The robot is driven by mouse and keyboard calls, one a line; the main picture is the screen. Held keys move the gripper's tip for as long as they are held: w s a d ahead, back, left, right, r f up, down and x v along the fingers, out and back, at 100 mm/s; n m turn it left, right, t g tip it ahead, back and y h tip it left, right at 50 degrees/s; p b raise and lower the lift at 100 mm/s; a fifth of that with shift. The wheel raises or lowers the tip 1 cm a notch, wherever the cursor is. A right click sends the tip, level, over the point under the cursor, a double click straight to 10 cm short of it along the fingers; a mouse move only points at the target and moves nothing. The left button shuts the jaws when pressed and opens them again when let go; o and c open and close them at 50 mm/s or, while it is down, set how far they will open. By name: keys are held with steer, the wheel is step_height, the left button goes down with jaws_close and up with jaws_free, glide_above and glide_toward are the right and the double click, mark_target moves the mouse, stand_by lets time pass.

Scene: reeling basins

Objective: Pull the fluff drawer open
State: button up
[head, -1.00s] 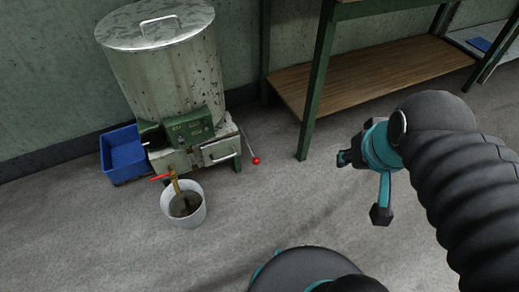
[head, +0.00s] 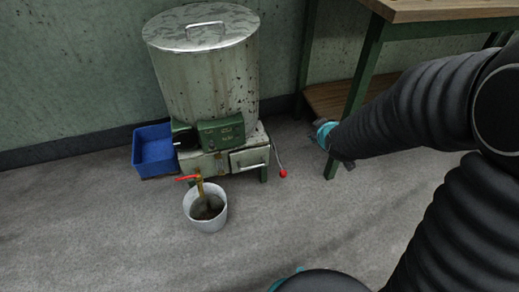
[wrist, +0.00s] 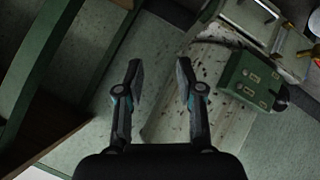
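The fluff drawer (head: 248,161) is a pale, worn front with a bar handle, low on the right of the machine's base in the head view. It looks shut. In the wrist view the drawer (wrist: 247,18) shows tilted at the upper right, with its handle near the top edge. My gripper (wrist: 160,80) is open and empty in the wrist view, its two fingers apart and the drawer beyond and to their right. In the head view my gripper is right of the drawer, clear of it, and mostly hidden by my arm.
The metal drum (head: 207,75) stands above a green control box (head: 221,133). A red-knobbed lever (head: 283,173) juts out right of the drawer. A bucket (head: 206,212) of dark liquid and a blue bin (head: 155,153) are nearby. A green-legged table (head: 366,75) stands right.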

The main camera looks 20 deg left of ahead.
steer(key=w+a+f+n+t+y, duration=0.1)
steer(key=w+a+f+n, duration=0.15)
steer(key=a+f, duration=0.45)
steer(key=n+t+y, duration=0.3)
steer(key=n+y, duration=0.1)
steer(key=n, duration=0.7)
glide_toward(253, 167)
steer(key=shift+g, duration=0.3)
steer(key=x, duration=1)
steer(key=shift+w+b, duration=0.3)
steer(key=shift+b, duration=0.05)
jaws_close()
